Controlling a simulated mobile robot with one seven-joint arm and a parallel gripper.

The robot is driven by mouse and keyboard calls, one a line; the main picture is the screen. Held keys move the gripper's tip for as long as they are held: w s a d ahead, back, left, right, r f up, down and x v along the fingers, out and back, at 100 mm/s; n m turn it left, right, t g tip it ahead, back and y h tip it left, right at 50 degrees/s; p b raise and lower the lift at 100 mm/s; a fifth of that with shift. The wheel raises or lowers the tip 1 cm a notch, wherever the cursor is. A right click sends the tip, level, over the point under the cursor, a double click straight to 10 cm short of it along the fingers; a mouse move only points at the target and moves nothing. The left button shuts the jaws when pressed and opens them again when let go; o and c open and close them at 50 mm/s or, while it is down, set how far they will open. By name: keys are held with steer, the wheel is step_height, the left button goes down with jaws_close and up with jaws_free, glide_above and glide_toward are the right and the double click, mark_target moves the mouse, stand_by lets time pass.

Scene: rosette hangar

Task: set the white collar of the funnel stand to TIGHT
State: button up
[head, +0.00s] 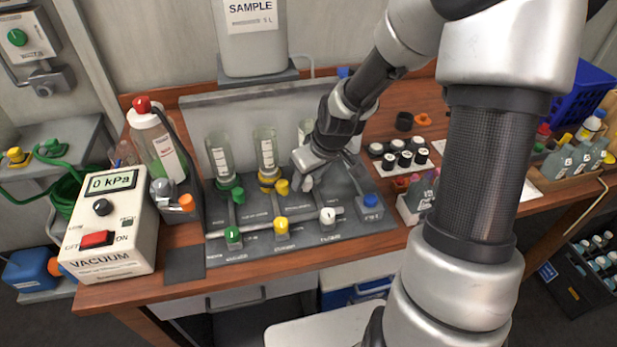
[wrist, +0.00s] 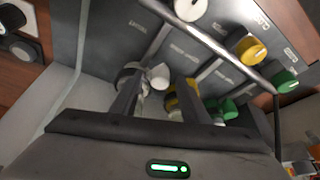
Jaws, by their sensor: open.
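The funnel stand is a dark grey panel (head: 365,222) with three clear funnels at its back. The green collar (head: 228,184) and yellow collar (head: 269,178) show under the left and middle funnels. My gripper (head: 305,174) is low at the right funnel (head: 306,130) and hides its base in the head view. In the wrist view my gripper (wrist: 160,82) is open, its fingers reaching around pale parts there. A white knob (wrist: 159,77) shows between the fingers. The white collar is mostly hidden, and I cannot tell its setting or whether the fingers touch it.
A front row holds green (head: 233,235), yellow (head: 281,226) and white (head: 328,215) valve knobs along a metal pipe. A blue knob (head: 370,201) stands at the right. The vacuum box (head: 112,225) and a red-capped bottle (head: 157,145) stand left. Several black-capped jars (head: 404,158) stand right.

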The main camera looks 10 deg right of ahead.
jaws_close()
